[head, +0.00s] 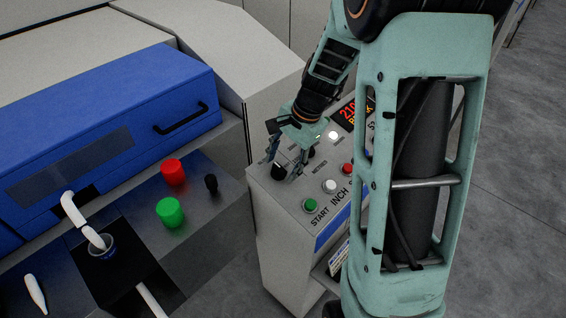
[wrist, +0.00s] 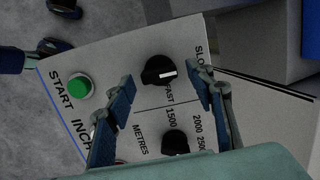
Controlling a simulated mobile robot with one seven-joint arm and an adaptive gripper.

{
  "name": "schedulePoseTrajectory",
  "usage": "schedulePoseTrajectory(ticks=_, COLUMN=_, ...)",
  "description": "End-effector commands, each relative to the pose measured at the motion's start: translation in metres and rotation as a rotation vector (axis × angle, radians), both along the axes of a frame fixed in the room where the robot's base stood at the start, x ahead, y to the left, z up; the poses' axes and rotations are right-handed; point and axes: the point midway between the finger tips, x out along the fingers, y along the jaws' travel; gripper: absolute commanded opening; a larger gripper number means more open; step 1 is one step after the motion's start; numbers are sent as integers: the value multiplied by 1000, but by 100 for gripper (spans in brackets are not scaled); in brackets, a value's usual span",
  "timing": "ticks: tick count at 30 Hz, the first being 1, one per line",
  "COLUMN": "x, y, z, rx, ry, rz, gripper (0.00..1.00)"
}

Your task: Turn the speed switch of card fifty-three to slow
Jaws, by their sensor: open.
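The speed switch is a black round knob (wrist: 158,70) with a white pointer mark, on the sloping grey control panel (wrist: 130,55). "FAST" is printed beside it, and a word starting "SLO" stands at the panel edge. The mark lies on the knob's side towards these words; I cannot tell which one it points at exactly. My gripper (wrist: 160,78) is open, with one finger on each side of the knob and clear gaps to it. In the head view my gripper (head: 283,162) is down by the knob (head: 278,173); contact is not visible.
A second black knob (wrist: 175,141) near "METRES" sits close to my gripper. The panel also has a green START button (head: 310,205), a white button (head: 330,186), a red button (head: 347,169) and a lit red display (head: 350,112). A blue-covered machine (head: 110,125) stands left.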

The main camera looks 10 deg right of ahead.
Motion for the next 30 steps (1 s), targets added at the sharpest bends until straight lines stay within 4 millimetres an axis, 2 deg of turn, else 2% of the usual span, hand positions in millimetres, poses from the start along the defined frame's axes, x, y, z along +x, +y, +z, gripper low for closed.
schedulePoseTrajectory(ticks=5, x=-1, y=-4, z=13, rx=0, ry=-3, rz=-2, gripper=49)
schedulePoseTrajectory(ticks=18, x=-12, y=-25, z=97, rx=-1, ry=-4, rz=0, gripper=49)
schedulePoseTrajectory(ticks=24, x=-15, y=-30, z=114, rx=-1, ry=-2, rz=0, gripper=49)
schedulePoseTrajectory(ticks=30, x=-16, y=-30, z=116, rx=0, ry=0, rz=0, gripper=49)
